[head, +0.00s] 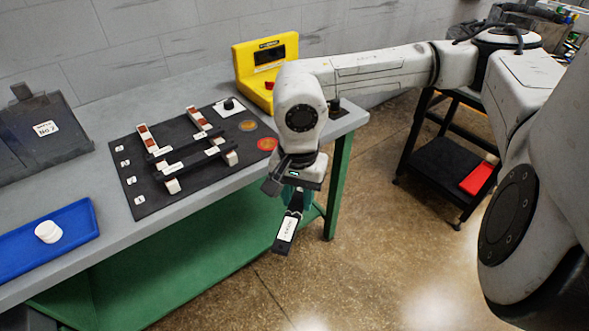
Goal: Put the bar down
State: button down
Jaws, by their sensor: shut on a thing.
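My gripper (295,192) is shut on a dark bar (283,246) with a white label. The bar hangs tilted below the gripper, in the air in front of the bench's front edge, clear of the bench top. On the bench, a black mat (148,203) carries two pale supports with red-brown marks, the left support (150,140) and the right support (200,118). Two dark labelled bars, a front bar (190,166) and a rear bar (175,148), lie across the supports. The jaws partly hide the bar's upper end.
A yellow instrument (243,62) stands at the bench's back right. A blue tray (20,258) with white discs (48,231) is at the left. A dark stand (75,150) is behind it. A black cart (425,165) with a red item (479,178) stands right. Grey bench top (118,235) is bare before the mat.

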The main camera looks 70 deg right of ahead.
jog(key=w+a+f+n, duration=0.8)
jog(key=w+a+f, duration=0.2)
jog(key=w, duration=0.3)
jog(key=w+a+f+n, duration=0.9)
jog(key=w+a+f, duration=0.1)
jog(key=w, duration=0.4)
jog(key=shift+f, duration=0.65)
jog(key=shift+w+a, duration=0.1)
jog(key=shift+a, duration=0.05)
